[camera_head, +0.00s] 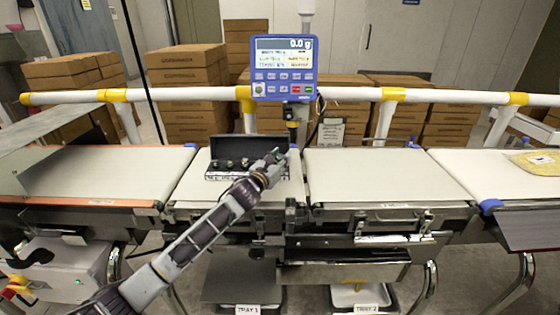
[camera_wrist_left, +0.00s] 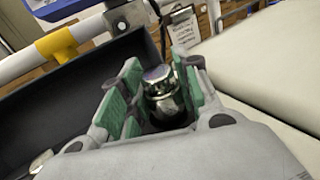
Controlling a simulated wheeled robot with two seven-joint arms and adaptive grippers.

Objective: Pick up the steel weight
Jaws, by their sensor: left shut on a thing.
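The steel weight (camera_wrist_left: 162,92) is a shiny metal cylinder with a knob on top. In the left wrist view it stands between the green-padded fingers of my left gripper (camera_wrist_left: 158,98), which is shut on it. In the head view my left gripper (camera_head: 275,160) is at the right end of the open black weight case (camera_head: 250,145), on the left middle belt. The fingers hide the weight there. Whether it is clear of the case floor I cannot tell. Several smaller weights (camera_head: 230,163) sit in the case to the left. My right gripper is not in view.
A blue display (camera_head: 285,68) reading 0.0 g stands behind the case. A white rail (camera_head: 200,95) with yellow joints runs along the back. The right middle belt (camera_head: 385,175) is clear. A yellowish packet (camera_head: 537,162) lies on the far right belt.

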